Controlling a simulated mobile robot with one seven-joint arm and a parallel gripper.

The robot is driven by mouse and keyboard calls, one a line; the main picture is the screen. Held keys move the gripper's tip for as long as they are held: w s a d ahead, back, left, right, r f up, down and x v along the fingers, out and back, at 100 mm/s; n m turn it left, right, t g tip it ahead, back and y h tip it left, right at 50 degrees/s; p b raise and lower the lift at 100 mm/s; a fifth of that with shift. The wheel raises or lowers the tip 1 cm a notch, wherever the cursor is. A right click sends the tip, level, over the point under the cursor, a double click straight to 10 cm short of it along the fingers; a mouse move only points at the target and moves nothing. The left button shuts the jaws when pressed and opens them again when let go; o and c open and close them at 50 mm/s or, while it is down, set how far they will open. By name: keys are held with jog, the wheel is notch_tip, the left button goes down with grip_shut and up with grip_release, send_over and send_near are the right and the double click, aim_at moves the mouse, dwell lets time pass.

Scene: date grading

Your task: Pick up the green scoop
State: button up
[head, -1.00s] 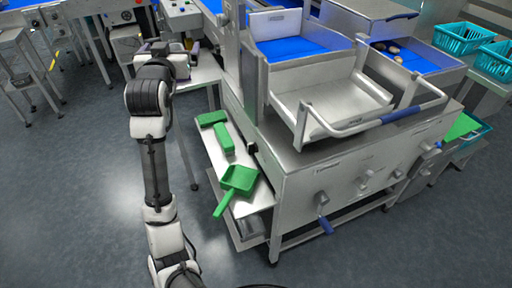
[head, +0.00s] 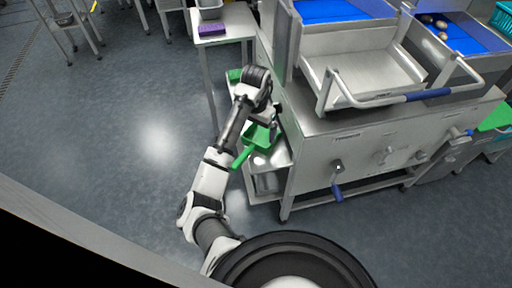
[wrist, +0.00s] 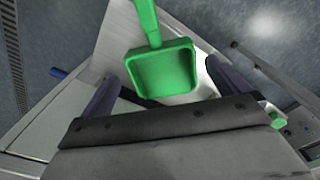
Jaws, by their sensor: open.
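The green scoop (head: 258,137) lies on the low side shelf (head: 278,157), its handle pointing to the lower left past the shelf's edge. My arm hides part of it in the head view. In the wrist view the scoop (wrist: 164,72) shows its square pan in the middle, with its handle running to the top edge. My gripper (wrist: 165,75) is open, with one dark finger on each side of the pan in the picture and nothing held. In the head view my gripper (head: 272,128) is over the shelf beside the pan. I cannot tell its height above it.
Another green item (head: 234,75) shows behind my arm on the shelf. The steel machine (head: 330,135) with its tray and blue-gripped handle (head: 338,192) stands close on the right. A small table (head: 225,35) with a purple item stands behind.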

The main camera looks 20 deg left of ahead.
jog(key=f, duration=0.2)
jog(key=f+b, duration=0.1)
jog(key=f, duration=0.1)
jog(key=f+b, duration=0.1)
jog(key=f, duration=0.1)
jog(key=shift+s+f, duration=0.25)
jog(key=shift+f, duration=0.1)
jog(key=c, duration=0.8)
jog(key=shift+r, duration=0.1)
